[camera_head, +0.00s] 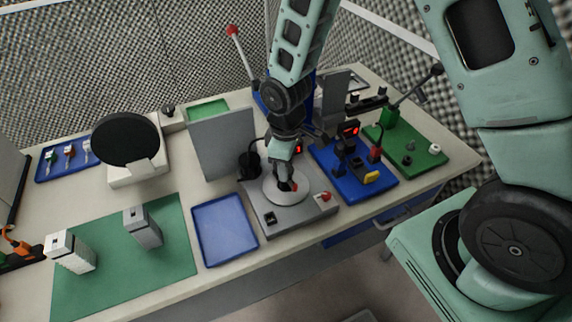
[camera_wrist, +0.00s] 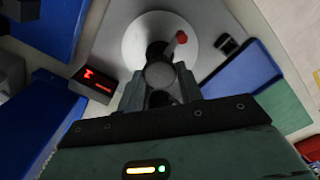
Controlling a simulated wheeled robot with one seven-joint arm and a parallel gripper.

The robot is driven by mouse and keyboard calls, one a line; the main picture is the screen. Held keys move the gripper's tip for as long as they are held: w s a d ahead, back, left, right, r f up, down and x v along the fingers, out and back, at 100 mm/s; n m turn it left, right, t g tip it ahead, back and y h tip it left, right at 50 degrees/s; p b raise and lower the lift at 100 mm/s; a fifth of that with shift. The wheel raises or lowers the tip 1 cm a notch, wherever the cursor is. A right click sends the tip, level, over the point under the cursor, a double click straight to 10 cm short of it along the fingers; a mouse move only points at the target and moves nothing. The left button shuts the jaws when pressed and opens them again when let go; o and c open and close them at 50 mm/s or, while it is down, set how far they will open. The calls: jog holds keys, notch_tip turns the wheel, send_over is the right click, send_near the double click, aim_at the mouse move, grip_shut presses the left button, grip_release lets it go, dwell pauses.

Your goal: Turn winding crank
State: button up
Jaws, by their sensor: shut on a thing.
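The winder is a grey base (camera_head: 290,222) with a pale round disc (camera_head: 286,197) on top, near the front of the bench. The disc also shows in the wrist view (camera_wrist: 135,38). My gripper (camera_head: 285,184) points down over the disc. In the wrist view its two fingers (camera_wrist: 160,82) are shut around the dark, round-ended crank handle (camera_wrist: 159,73). A red-tipped piece (camera_wrist: 181,38) stands close beside the fingers. My gripper hides much of the crank in the head view.
A blue tray (camera_head: 225,230) and a grey upright panel (camera_head: 222,143) stand left of the winder. A blue fixture (camera_head: 350,182) with a red display stands to its right. A green board (camera_head: 410,150) lies farther right. Grey blocks (camera_head: 143,227) stand on a green mat (camera_head: 110,285).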

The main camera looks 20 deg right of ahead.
jog(key=shift+m+b, duration=0.4)
jog(key=shift+m, duration=5.4)
jog(key=shift+m+p, duration=0.55)
jog(key=shift+m, duration=1.35)
jog(key=shift+m+p, duration=0.75)
jog(key=shift+m, duration=1.15)
jog(key=shift+r+m+p, duration=0.1)
jog(key=shift+m+p, duration=0.8)
jog(key=shift+m, duration=1)
jog(key=shift+m+p, duration=1.1)
jog(key=shift+m, duration=1)
jog(key=shift+m+p, duration=0.6)
jog(key=shift+m, duration=0.5)
jog(key=shift+m+p, duration=0.3)
jog(key=shift+m, duration=0.4)
